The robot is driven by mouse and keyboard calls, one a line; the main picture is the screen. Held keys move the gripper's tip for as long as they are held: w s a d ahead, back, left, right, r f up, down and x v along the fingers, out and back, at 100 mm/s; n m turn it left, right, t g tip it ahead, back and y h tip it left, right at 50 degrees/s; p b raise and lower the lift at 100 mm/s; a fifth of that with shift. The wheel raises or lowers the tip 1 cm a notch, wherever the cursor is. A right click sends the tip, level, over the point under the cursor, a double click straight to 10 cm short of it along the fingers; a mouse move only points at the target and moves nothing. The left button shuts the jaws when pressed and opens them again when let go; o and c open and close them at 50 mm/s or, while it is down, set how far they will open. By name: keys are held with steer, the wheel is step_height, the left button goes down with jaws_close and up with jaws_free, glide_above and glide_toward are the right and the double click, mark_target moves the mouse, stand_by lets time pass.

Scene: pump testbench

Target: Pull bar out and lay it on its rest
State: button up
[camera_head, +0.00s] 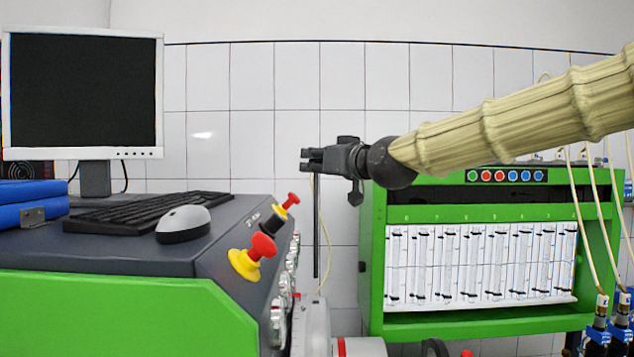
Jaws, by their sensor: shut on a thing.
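My gripper (312,160) is near the middle of the head camera view, reaching in from the right and pointing left. It is shut on a thin dark bar (316,230). The bar hangs upright below the fingers, in front of the tiled wall. Its lower end is in the gap between the grey console and the green test bench. The fingers hide the bar's upper end. I cannot make out the bar's rest.
The console (120,300) at left bears a monitor (85,95), keyboard (150,212), mouse (183,224) and two red knobs (262,246). The green test bench (372,270) with glass tubes stands right. Pale hoses (595,210) hang at far right.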

steer(key=shift+r, duration=0.3)
steer(key=shift+r+p, duration=0.65)
steer(key=shift+r, duration=0.75)
